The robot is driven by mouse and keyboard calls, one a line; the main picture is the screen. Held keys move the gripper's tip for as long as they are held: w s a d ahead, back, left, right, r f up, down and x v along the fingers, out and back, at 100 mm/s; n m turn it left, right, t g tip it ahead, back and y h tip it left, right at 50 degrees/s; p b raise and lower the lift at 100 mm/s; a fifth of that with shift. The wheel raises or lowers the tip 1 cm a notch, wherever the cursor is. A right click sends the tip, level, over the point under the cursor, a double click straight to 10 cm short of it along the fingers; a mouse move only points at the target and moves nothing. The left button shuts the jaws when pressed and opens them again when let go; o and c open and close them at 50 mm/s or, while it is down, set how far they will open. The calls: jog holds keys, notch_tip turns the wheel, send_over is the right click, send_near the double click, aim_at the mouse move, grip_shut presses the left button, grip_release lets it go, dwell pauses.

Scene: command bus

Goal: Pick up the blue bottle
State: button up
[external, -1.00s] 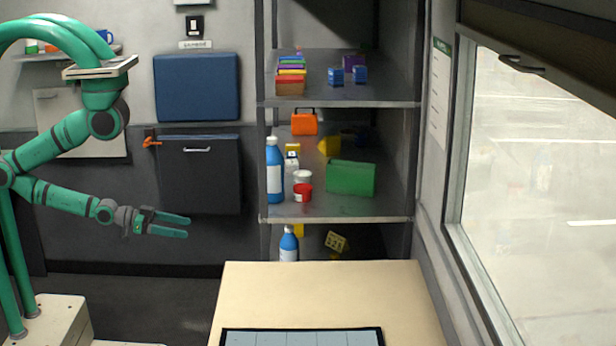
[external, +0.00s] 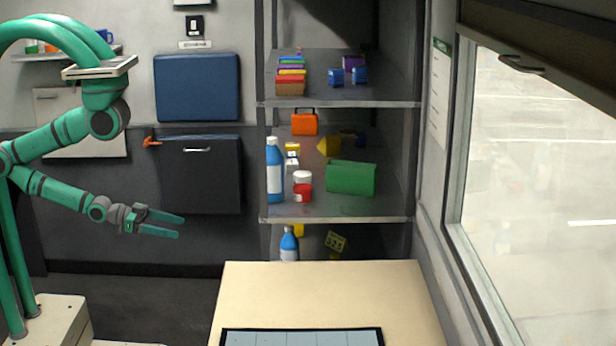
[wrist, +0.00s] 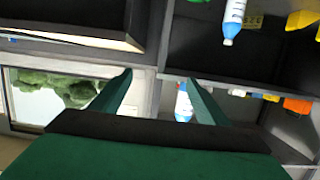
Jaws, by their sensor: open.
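In the external view, a tall blue bottle (external: 275,180) with a white label and cap stands upright at the left of the middle shelf. A second blue bottle (external: 289,246) stands on the lower shelf, its base hidden by the table. My gripper (external: 181,227) is open and empty, in the air left of the shelf and apart from both bottles. In the wrist view, the picture looks upside down. My open gripper fingers (wrist: 158,78) spread there, with a blue-and-white bottle (wrist: 183,102) beyond the right finger, partly hidden by it. Another bottle (wrist: 234,18) shows at the top.
A metal shelf (external: 335,218) holds a red can (external: 302,193), a green box (external: 351,178) and an orange case (external: 304,124) on its middle level. A beige table (external: 320,290) stands in front. The space between gripper and shelf looks clear.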

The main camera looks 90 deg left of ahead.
dwell(0.4)
jog(key=shift+o, duration=1.4)
jog(key=shift+w, duration=0.1)
